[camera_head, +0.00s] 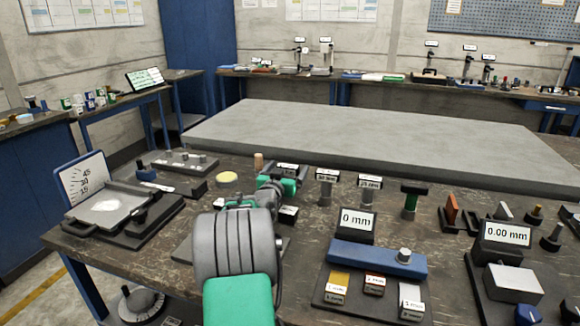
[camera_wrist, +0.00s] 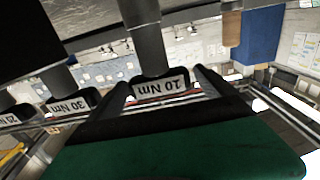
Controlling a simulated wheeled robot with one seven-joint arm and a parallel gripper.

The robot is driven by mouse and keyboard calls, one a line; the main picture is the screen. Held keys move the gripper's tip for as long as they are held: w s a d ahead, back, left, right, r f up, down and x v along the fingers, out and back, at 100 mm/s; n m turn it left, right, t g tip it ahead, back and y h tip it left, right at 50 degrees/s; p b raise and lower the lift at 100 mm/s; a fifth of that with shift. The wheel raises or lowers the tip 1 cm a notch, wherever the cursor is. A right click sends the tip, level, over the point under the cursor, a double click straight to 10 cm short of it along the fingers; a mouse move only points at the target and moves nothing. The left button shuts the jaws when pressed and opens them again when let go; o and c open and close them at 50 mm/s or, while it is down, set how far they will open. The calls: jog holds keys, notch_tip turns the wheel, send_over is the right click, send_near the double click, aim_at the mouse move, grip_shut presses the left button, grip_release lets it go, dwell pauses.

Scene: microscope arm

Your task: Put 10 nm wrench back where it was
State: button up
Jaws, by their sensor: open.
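The 10 Nm wrench (camera_wrist: 147,45) has a grey post and a black head with a white "10 Nm" label, which appears upside down in the wrist view. In the head view its labelled head (camera_head: 288,168) shows just beyond my gripper (camera_head: 284,180). In the wrist view my open gripper (camera_wrist: 164,82) has one dark finger on each side of the labelled head. I cannot tell whether the fingers touch it. The foot of the post is hidden. The 30 Nm wrench (camera_head: 327,178) stands upright beside it, with the 25 Nm wrench (camera_head: 370,184) further right.
The pale slab (camera_head: 370,140) behind is clear.

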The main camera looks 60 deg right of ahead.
jog(key=a, duration=0.5)
jog(key=shift+s, duration=0.35)
